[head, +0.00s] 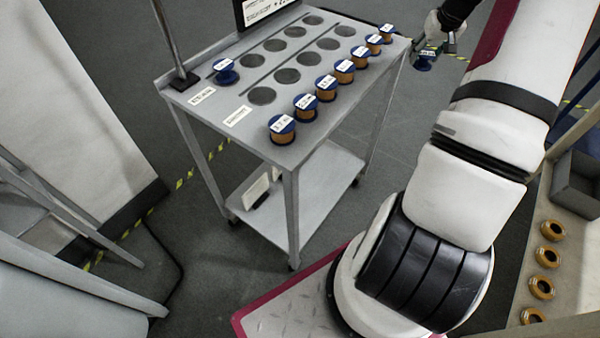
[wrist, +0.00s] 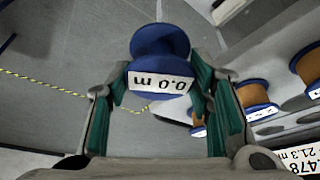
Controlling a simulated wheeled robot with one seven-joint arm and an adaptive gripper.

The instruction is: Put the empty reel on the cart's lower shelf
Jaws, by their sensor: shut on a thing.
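The empty reel (wrist: 160,50) is blue with a bare hub, and its white label reads "0.0 m" in the wrist view. My gripper (wrist: 160,88) is shut on it, with a green-padded finger on each side. In the head view my gripper (head: 432,46) holds the reel (head: 424,65) in the air just right of the cart's (head: 386,90) far right corner. The cart's lower shelf (head: 325,185) is a grey plate, mostly bare, with a white-and-black item (head: 256,190) at its left end.
Several copper-wound reels (head: 326,88) line the cart top's right edge. Another blue reel (head: 226,72) stands at its left, among dark round spots. A pole (head: 172,40) rises from the cart's left side. A bench (head: 520,270) with copper-coloured rings is at right.

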